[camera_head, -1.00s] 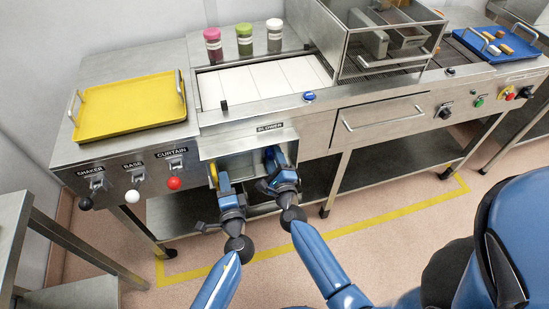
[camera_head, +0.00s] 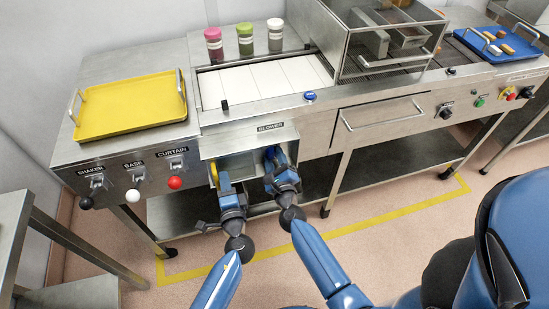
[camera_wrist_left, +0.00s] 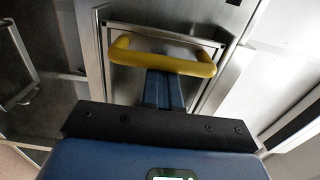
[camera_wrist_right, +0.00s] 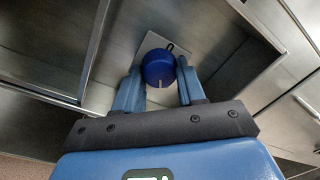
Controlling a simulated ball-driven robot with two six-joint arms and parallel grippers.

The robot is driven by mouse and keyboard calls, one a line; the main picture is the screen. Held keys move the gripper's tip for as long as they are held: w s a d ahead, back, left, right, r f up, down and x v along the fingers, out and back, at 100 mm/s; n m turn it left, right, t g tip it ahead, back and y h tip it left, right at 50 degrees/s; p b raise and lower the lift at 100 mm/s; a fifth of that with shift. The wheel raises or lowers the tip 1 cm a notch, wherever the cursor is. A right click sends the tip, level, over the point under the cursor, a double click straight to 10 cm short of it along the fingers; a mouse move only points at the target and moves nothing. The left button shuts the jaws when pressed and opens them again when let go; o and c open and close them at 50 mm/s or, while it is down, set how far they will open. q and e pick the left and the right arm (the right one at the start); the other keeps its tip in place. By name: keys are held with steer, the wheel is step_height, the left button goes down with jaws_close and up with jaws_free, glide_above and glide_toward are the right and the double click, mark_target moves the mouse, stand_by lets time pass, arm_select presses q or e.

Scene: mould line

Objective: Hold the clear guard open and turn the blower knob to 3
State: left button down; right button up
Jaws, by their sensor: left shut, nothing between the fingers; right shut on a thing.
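The blue blower knob (camera_wrist_right: 158,68) sits on a light square plate in the recess, with a pale mark on its lower front. My right gripper (camera_wrist_right: 160,88) has one finger on each side of it and is shut on it. In the head view my right gripper (camera_head: 271,156) reaches into the recess below the BLOWER label (camera_head: 270,127) and hides the knob. The guard's yellow handle (camera_wrist_left: 160,60) shows in the left wrist view. My left gripper (camera_wrist_left: 163,90) is shut and empty, its fingers overlapping the handle's front bar; contact is unclear. The clear panel itself is hard to make out.
Shaker, base and curtain switches with black (camera_head: 86,203), white (camera_head: 133,195) and red (camera_head: 174,183) knobs are left of the recess. A yellow tray (camera_head: 130,105) lies above them. A table leg (camera_head: 335,185) stands right of my right arm.

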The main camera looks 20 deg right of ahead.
steer(key=o, duration=1.1)
steer(key=shift+d, duration=0.1)
steer(key=shift+c, duration=0.2)
steer(key=s, duration=1.2)
steer(key=shift+a+f, duration=0.2)
steer(key=shift+a, duration=0.05)
steer(key=shift+s, duration=0.1)
steer(key=shift+s, duration=2.9)
